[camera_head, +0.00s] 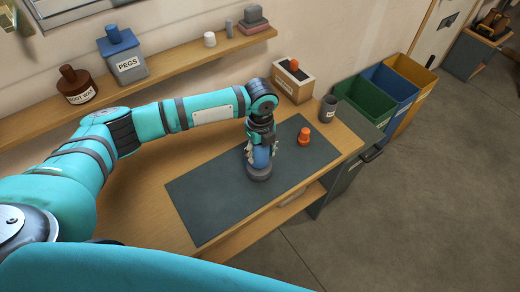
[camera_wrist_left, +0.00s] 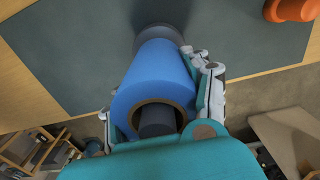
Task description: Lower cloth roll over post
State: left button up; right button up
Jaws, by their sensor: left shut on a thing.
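The blue cloth roll (camera_head: 261,157) is upright on the desk mat. In the left wrist view the roll (camera_wrist_left: 157,82) has a brown core, and the dark grey post (camera_wrist_left: 157,122) shows inside its hole, so the roll is around the post. The post's round grey base (camera_head: 259,173) sits on the mat below the roll. I cannot tell whether the roll's lower end touches the base. My left gripper (camera_head: 262,152) is shut on the roll, with a finger on each side of it. My right gripper is not in view.
The dark mat (camera_head: 215,202) lies on a wooden bench, mostly bare. An orange peg-like object (camera_head: 304,136) stands on it to the right. A grey cup (camera_head: 328,108) and a labelled box (camera_head: 292,82) are at the back. A shelf (camera_head: 180,75) with containers runs along the wall; bins (camera_head: 365,102) stand right.

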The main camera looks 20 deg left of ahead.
pick_arm(q)
jog(key=shift+f+b, duration=0.3)
jog(key=shift+f, duration=0.35)
jog(key=o, duration=1.3)
jog(key=shift+c, duration=0.2)
notch_tip(320, 180, up, 12)
jog(key=shift+r, duration=0.1)
